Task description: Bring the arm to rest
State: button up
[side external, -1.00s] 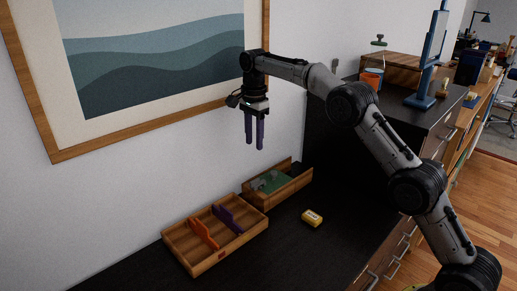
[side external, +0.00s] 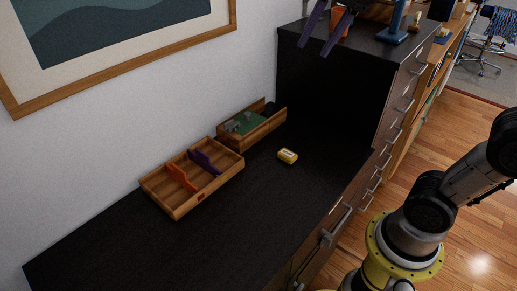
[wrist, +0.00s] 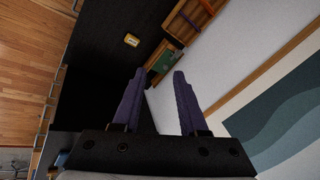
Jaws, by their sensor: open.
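My gripper (side external: 316,43) shows at the top edge of the side external view, where only its two dark purple fingers are visible. They are spread apart with nothing between them. In the wrist view my gripper (wrist: 160,74) also shows open and empty, high above the dark desk top (side external: 250,215). My lower arm links stand at the right of the side external view; the middle of the arm is out of frame.
A wooden tray (side external: 177,215) with orange and purple dividers stands by the wall. A wooden box (side external: 262,131) with green inside is behind it. A small yellow block (side external: 288,156) lies on the desk. A taller black cabinet (side external: 335,95) stands at the back. The desk front is clear.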

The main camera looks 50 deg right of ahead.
jog(key=s+f+n, duration=1.1)
jog(key=s+f, duration=0.1)
jog(key=f, duration=0.3)
jog(key=shift+s+a+f+n+t, duration=0.2)
jog(key=shift+s+n+t, duration=0.1)
jog(key=shift+s+t, duration=0.1)
